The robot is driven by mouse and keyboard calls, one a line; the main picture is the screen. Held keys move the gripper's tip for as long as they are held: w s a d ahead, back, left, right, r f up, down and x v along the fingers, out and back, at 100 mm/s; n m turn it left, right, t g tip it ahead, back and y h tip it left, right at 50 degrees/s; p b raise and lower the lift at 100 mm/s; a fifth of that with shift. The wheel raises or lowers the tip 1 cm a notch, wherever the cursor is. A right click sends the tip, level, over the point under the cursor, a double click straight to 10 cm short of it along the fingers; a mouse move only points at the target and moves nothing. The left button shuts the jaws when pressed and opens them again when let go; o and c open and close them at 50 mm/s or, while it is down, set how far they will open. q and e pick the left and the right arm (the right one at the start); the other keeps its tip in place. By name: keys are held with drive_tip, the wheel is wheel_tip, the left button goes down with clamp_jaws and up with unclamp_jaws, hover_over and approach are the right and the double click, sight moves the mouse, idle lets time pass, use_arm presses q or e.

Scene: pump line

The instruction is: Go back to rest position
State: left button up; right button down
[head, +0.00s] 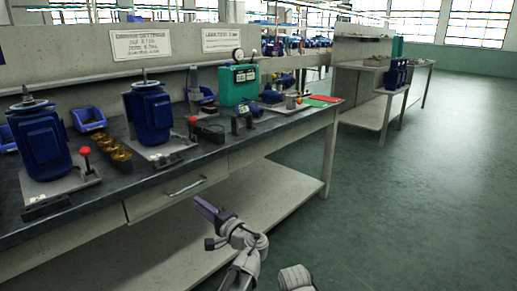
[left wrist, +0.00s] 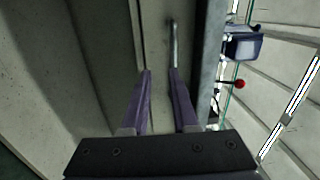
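My left gripper (head: 208,208) is in front of the workbench, below the level of its top and near the drawer. In the left wrist view its two purple fingers (left wrist: 160,72) stand apart with nothing between them, so it is open and empty. The drawer handle (left wrist: 174,45) shows beyond the fingertips in that view. I cannot see my right gripper.
The workbench (head: 270,130) carries blue motors (head: 40,140), a green box with a gauge (head: 238,84), and brass parts (head: 115,155). Its lower shelf (head: 260,200) is bare. A second bench (head: 365,105) stands behind. Open green floor (head: 430,190) lies to the right.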

use_arm(q)
drive_tip(key=s+d+f+n+g+h+p, duration=0.35)
drive_tip(key=s+f+g+h+p, duration=0.3)
drive_tip(key=s, duration=0.25)
drive_tip(key=s+d+f+g+h+p, duration=0.2)
drive_tip(key=s+d+h+p, duration=0.15)
drive_tip(key=s+d, duration=0.35)
drive_tip(key=s+d+f+g+h+p, duration=0.2)
drive_tip(key=s+d+g+h+p, duration=0.15)
drive_tip(key=s+d, duration=0.35)
wheel_tip(320, 180, up, 38)
drive_tip(key=p, duration=3.6)
drive_tip(key=shift+m+t+h+p, duration=0.3)
drive_tip(key=shift+m+h, duration=0.05)
drive_tip(key=shift+w+d, duration=0.1)
